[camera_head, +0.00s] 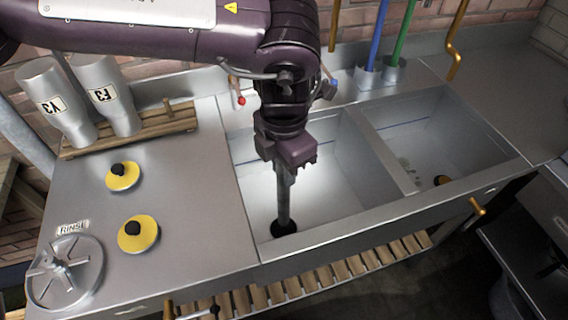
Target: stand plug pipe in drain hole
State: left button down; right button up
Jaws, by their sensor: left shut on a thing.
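My left gripper (288,163) is shut on a grey plug pipe (284,203) and holds it nearly upright over the left basin of the steel sink (338,200). The pipe's lower end meets a dark round spot (283,228), at the drain hole near the front of the left basin. I cannot tell whether the end is seated in the hole or just above it. The gripper hides the pipe's top. My right gripper is not in view.
The right basin (452,135) has a dark and brass-coloured piece (441,180) near its front. Two yellow discs with black knobs (123,177) (138,234) and a spoked wheel (66,273) are on the left counter. Metal cylinders (57,104) lean in a wooden rack (150,125). Blue (376,38) and green (402,38) poles stand behind.

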pick_arm(q)
jog(key=shift+f, duration=0.1)
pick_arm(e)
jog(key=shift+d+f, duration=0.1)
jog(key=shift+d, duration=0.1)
pick_arm(q)
jog(key=shift+f, duration=0.25)
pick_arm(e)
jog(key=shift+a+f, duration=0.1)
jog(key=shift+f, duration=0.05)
pick_arm(q)
jog(key=shift+f+b, duration=0.75)
jog(key=shift+f, duration=0.1)
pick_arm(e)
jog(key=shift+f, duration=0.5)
pick_arm(q)
jog(key=shift+s+a+f, duration=0.1)
jog(key=shift+a+f, duration=0.05)
jog(key=shift+f, duration=0.2)
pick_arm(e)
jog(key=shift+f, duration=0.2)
